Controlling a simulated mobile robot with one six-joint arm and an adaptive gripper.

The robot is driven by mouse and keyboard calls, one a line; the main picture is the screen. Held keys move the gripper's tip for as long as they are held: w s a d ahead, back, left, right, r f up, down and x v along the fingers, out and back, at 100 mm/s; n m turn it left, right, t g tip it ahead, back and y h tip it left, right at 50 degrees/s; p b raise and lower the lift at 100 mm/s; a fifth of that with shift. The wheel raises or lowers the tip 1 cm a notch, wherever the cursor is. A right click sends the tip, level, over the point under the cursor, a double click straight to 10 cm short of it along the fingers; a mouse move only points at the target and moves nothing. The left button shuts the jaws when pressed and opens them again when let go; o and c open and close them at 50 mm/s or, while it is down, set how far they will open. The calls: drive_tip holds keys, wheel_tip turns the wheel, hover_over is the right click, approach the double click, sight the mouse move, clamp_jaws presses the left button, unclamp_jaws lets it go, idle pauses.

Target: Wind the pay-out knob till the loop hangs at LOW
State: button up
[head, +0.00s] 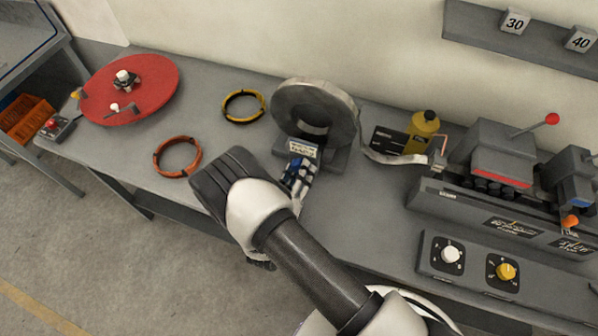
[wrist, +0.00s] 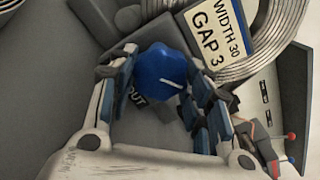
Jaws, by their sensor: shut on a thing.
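The blue pay-out knob (wrist: 162,70) with a white line shows in the wrist view, on the coil stand beside lettering that reads OUT. My gripper (wrist: 166,80) is shut on this knob, with a finger on each side. In the head view my gripper (head: 298,176) is at the front of the stand, and my arm hides part of it. The grey coil (head: 290,98) stands upright above. Its strip loop (head: 385,158) sags to the right of the coil, in front of a dark card (head: 388,139). Its level marks are too small to read.
A plate (wrist: 217,32) reading WIDTH 30, GAP 3 is close above the knob. An orange ring (head: 177,157), a yellow ring (head: 243,107) and a red turntable (head: 150,85) lie left. The machine (head: 490,150) and a yellow bottle (head: 425,127) stand right.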

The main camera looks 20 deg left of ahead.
drive_tip(key=m+b, duration=0.2)
drive_tip(key=m, duration=0.3)
drive_tip(key=shift+f+m, duration=0.1)
drive_tip(key=shift+m, duration=0.3)
drive_tip(key=m+b, duration=0.1)
drive_tip(key=m, duration=0.3)
drive_tip(key=shift+a+m+b, duration=0.1)
drive_tip(key=shift+m+b, duration=0.2)
drive_tip(key=shift+b, duration=0.1)
idle(0.3)
drive_tip(key=o, duration=1.1)
drive_tip(key=shift+c, duration=0.2)
drive_tip(key=shift+s, duration=0.1)
